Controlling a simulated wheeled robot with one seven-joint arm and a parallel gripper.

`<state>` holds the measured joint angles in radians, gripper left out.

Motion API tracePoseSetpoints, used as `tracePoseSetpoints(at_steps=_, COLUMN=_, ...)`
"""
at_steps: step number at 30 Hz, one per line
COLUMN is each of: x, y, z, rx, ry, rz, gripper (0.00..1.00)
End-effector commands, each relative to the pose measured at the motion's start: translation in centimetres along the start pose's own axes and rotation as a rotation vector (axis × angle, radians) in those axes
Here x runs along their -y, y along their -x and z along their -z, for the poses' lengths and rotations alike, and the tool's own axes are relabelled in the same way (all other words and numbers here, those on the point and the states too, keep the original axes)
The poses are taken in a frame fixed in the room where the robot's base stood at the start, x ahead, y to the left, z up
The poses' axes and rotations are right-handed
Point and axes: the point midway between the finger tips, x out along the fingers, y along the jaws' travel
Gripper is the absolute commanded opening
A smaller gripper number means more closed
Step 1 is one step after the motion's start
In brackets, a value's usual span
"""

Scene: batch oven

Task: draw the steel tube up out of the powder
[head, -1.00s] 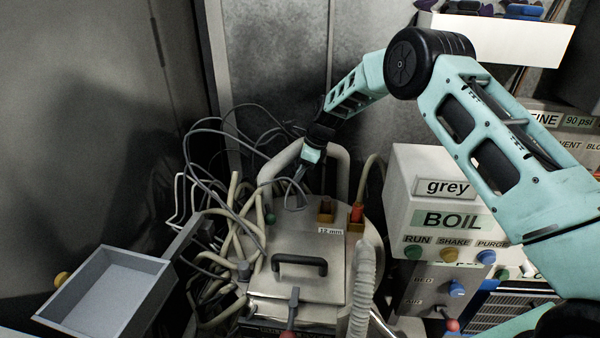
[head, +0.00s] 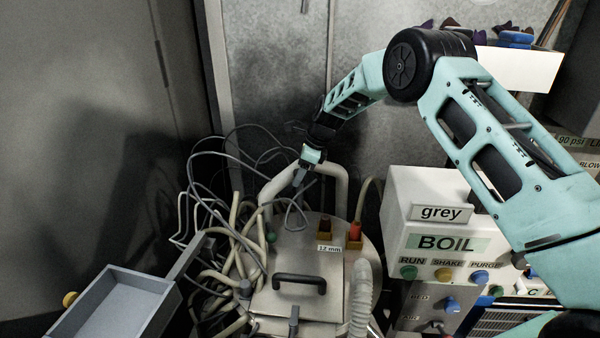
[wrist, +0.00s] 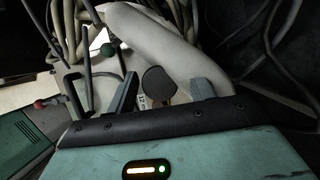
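I cannot make out the steel tube for certain, and no powder shows. My gripper (head: 302,178) is above the back of the steel vessel, whose lid (head: 315,245) has a "12 mm" label (head: 329,249). In the wrist view its two grey fingers (wrist: 165,82) stand apart. A dark round piece (wrist: 158,82) shows between them, with gaps on both sides; I cannot tell whether it is part of the tube or how far below the fingers it is. The fingers touch nothing that I can see.
A thick pale pipe (head: 335,172) arches behind the lid, close to my gripper. Tangled hoses and cables (head: 235,235) crowd the left. A grey tray (head: 115,305) is at the lower left. The BOIL control box (head: 435,225) stands at the right, below my arm.

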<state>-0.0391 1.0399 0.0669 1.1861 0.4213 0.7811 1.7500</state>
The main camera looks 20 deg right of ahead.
Motion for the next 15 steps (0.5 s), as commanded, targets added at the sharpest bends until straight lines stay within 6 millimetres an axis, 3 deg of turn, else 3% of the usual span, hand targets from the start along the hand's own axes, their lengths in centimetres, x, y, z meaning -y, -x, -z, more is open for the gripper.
tracePoseSetpoints(at_steps=7, x=0.1, y=2.0, z=0.0, rx=0.001, ry=0.0, rz=0.002, gripper=0.53)
tracePoseSetpoints(at_steps=15, x=0.1, y=8.0, z=0.0, rx=0.001, ry=0.0, rz=0.004, gripper=0.53)
